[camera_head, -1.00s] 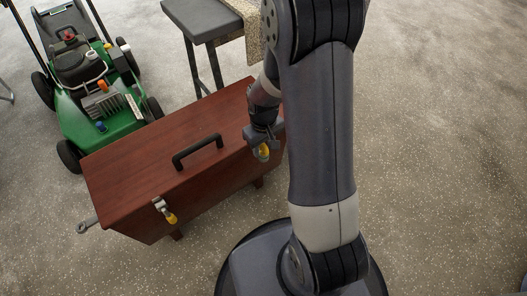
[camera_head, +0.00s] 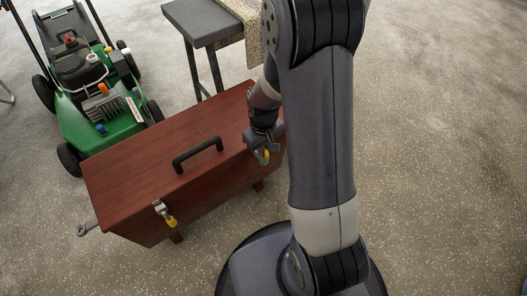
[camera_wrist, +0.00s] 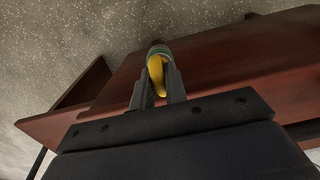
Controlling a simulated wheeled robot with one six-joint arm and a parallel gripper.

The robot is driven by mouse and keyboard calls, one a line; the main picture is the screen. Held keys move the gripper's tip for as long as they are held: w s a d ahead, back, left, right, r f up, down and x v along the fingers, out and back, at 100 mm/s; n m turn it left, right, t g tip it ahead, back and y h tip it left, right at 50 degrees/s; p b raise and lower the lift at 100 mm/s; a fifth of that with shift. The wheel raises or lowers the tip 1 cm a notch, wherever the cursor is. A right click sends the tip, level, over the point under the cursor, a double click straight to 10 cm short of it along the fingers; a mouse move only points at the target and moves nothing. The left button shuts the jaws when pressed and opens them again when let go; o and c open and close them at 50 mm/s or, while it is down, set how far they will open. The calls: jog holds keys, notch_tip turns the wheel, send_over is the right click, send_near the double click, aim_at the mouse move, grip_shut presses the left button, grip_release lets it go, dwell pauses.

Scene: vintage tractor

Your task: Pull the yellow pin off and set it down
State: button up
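The yellow pin (camera_wrist: 155,73) is between my gripper's fingertips in the wrist view, with a grey-green round part at its far end. My gripper (camera_wrist: 159,82) has one finger on each side of it, very close, but I cannot tell whether they press on it. In the head view my gripper (camera_head: 263,147) is at the right end of the brown wooden box (camera_head: 135,187), with the yellow pin (camera_head: 264,158) showing just below the fingers. A second yellow-tipped latch (camera_head: 169,217) hangs on the box's front face at the left.
A black handle (camera_head: 197,154) stands up from the box lid. A green lawn mower (camera_head: 95,95) is behind the box at left, and a dark stool (camera_head: 203,22) is behind it. The speckled floor at right is clear.

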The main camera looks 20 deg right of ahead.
jog(key=shift+f, duration=0.1)
grip_shut()
jog(key=shift+r, duration=0.2)
jog(key=shift+r+p, duration=1.9)
jog(key=shift+r, duration=0.25)
jog(key=shift+r, duration=0.1)
jog(key=shift+r+p, duration=1.6)
jog(key=shift+r, duration=0.3)
